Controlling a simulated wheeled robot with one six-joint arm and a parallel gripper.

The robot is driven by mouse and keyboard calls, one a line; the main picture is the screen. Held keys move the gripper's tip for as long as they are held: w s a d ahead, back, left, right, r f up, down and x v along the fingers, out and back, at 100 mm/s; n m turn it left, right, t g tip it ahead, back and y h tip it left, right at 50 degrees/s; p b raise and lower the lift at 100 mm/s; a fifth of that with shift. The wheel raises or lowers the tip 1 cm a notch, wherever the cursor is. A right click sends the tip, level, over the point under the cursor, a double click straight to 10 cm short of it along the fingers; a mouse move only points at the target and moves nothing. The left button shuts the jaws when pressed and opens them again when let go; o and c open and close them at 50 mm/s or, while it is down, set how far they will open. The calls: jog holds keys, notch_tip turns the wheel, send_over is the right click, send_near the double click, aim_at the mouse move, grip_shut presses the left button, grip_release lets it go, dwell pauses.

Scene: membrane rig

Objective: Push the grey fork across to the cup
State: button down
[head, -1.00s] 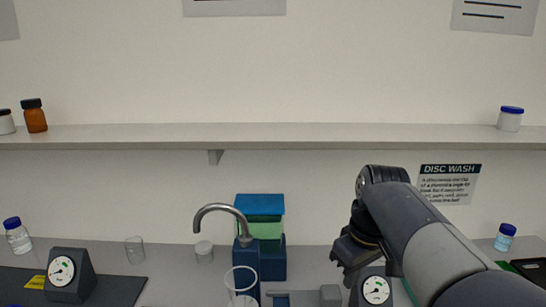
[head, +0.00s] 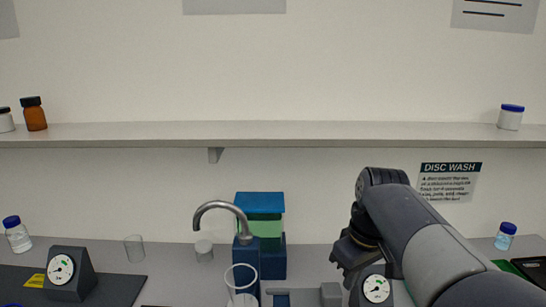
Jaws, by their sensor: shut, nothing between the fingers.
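My gripper (head: 346,272) hangs over the counter right of centre, its dark fingers pointing down and shut on nothing. A clear, pale-rimmed cup (head: 241,283) stands below the curved tap, to the left of my gripper and apart from it. A grey block-like piece (head: 331,295) shows at the bottom edge, just below and left of my gripper; a blue piece (head: 276,298) lies between it and the cup. Both are cut off by the frame, and I cannot tell whether the grey piece is the fork. No fork shape shows clearly.
A gauge (head: 376,289) sits close right of my gripper, another (head: 66,274) at far left.

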aim_at(329, 289)
notch_tip(329, 289, down, 3)
jog(key=shift+r+b, duration=0.15)
jog(key=shift+b, duration=0.55)
jog(key=shift+a, duration=0.9)
jog(key=shift+a+p, duration=0.45)
jog(key=shift+a, duration=1.45)
jog(key=shift+d, duration=0.65)
